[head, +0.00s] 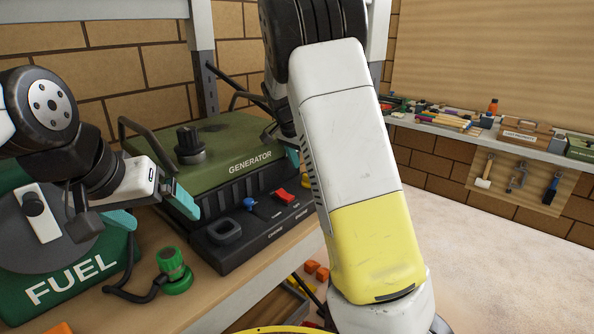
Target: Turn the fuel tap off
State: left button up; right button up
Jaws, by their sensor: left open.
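A green tank marked FUEL (72,280) stands at the left on the bench. On its front is a grey disc (75,250) with a white lever (42,222) and black knob. A green round fitting (174,266) on a black hose sits to its right. I cannot tell for sure which part is the fuel tap. My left gripper (150,208) is open and empty, its teal fingertips apart, between the disc and the generator. My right gripper (291,156) is mostly hidden behind my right arm; only a teal fingertip part shows.
A green and black generator (225,146) stands behind, with a blue knob (249,203) and red switch (283,195) on its panel. A shelf (470,137) with small items and hanging tools are at right. The floor there is clear.

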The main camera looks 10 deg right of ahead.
jog(key=shift+v, duration=2.1)
